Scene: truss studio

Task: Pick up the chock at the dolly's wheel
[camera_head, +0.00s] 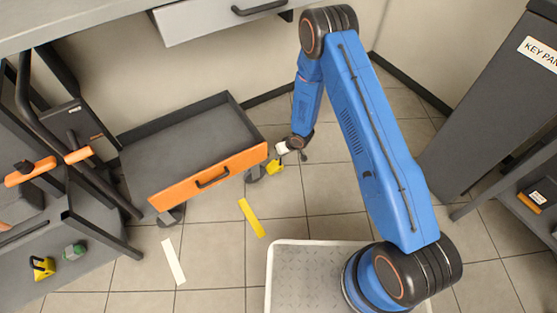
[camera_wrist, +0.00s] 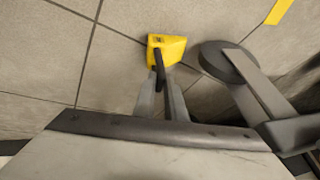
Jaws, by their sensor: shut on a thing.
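The yellow chock (camera_head: 276,167) is beside the dolly's right front wheel (camera_head: 255,173). The dolly (camera_head: 207,178) is a low grey tray with an orange front and black handle. My gripper (camera_head: 281,158) reaches down over the chock. In the wrist view, my gripper's two grey fingers (camera_wrist: 160,82) are shut on the chock's dark handle (camera_wrist: 160,66), and the yellow body (camera_wrist: 170,46) shows just beyond the tips. The round wheel (camera_wrist: 226,61) is close to its right, with a small gap. I cannot tell whether the chock touches the floor.
Yellow (camera_head: 252,218) and white (camera_head: 173,262) tape strips lie on the tiled floor. A second yellow chock-like object (camera_head: 42,267) and a green item (camera_head: 75,250) sit on the rack at left. A dark cabinet (camera_head: 490,100) stands right. The floor right of the chock is clear.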

